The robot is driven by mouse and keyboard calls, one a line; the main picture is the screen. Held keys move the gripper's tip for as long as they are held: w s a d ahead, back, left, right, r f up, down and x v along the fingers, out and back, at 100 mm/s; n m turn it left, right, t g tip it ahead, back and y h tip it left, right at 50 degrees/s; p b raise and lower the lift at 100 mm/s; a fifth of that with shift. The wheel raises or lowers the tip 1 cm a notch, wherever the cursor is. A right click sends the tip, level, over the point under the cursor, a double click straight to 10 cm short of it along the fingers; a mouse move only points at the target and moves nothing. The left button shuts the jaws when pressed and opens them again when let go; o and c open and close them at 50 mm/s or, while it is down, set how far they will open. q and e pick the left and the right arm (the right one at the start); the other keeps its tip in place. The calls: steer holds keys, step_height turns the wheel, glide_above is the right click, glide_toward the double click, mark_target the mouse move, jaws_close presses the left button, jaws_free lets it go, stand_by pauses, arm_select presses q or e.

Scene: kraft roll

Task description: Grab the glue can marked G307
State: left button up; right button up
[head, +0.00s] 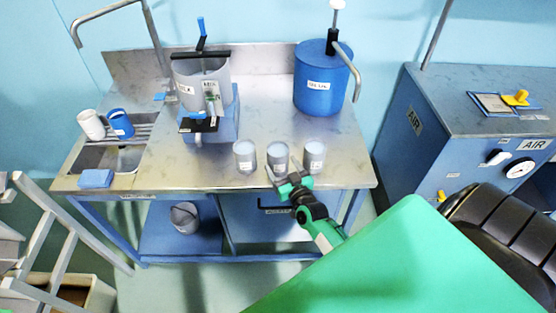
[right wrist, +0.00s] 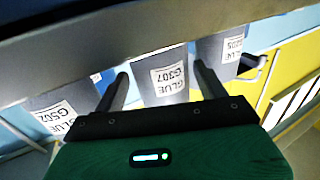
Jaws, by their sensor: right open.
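The glue can marked G307 (right wrist: 160,76) is grey with a white label and is the middle one of three cans in the right wrist view. In the head view the middle can (head: 277,155) stands upright near the front edge of the steel bench. My right gripper (head: 285,175) is open at the front of this can. In the right wrist view the fingers of my right gripper (right wrist: 161,73) lie one on each side of the G307 can. I cannot tell whether they touch it. My left gripper is not in view.
Similar cans marked G502 (right wrist: 58,118) and G205 (right wrist: 220,50) stand close on either side. The steel bench (head: 265,108) is clear behind the cans. A blue pump drum (head: 318,88) and a grey pot on a blue stand (head: 225,127) are farther back.

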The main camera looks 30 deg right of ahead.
mark_target(274, 152)
steer(key=shift+w+r, duration=0.15)
steer(key=shift+w, duration=0.15)
steer(key=shift+w+d+p, duration=0.2)
steer(key=shift+w+p, duration=0.3)
steer(key=shift+w, duration=0.65)
steer(key=shift+w+d+p, duration=0.15)
steer(key=shift+w+p, duration=0.3)
steer(key=shift+w, duration=0.7)
steer(key=c, duration=1)
